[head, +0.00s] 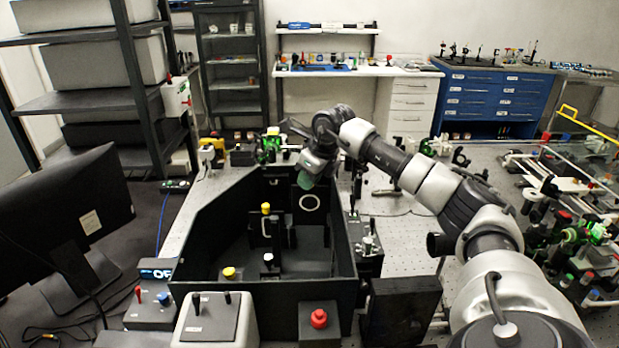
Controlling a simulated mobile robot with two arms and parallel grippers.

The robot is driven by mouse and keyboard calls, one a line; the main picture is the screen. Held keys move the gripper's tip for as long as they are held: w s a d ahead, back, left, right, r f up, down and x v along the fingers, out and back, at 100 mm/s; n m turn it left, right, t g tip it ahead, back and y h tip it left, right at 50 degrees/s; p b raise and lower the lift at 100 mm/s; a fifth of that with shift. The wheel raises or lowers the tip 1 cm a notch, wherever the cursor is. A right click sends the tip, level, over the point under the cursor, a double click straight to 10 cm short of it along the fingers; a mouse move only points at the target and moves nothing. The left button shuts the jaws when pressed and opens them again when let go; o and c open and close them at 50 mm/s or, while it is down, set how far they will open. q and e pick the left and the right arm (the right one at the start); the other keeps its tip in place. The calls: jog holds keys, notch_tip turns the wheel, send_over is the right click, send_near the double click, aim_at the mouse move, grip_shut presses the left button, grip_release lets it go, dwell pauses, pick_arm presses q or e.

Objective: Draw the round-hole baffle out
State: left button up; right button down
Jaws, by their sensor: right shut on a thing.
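The round-hole baffle (309,202) is a dark plate with a pale ring around its hole. It stands upright inside the black open-topped box (262,292), towards the back right. My right gripper (306,174) reaches down over the box's back right wall, directly above the ring. It is shut on the top of the baffle, where a green part shows. The fingertips are small and partly hidden by the wrist, so the exact grip is unclear. The plate's lower edge is hard to make out against the dark interior. My left gripper is not in view.
Inside the box stand dark plates, a yellow-topped post (266,208) and a white-topped post (268,258). Optical mounts (268,146) crowd the back edge. A red button box (319,319) is in front, a monitor (65,227) at left, and green-lit optics (575,240) at right.

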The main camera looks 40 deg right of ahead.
jog(key=shift+r, duration=0.1)
jog(key=shift+r+p, duration=0.7)
jog(key=shift+r, duration=0.1)
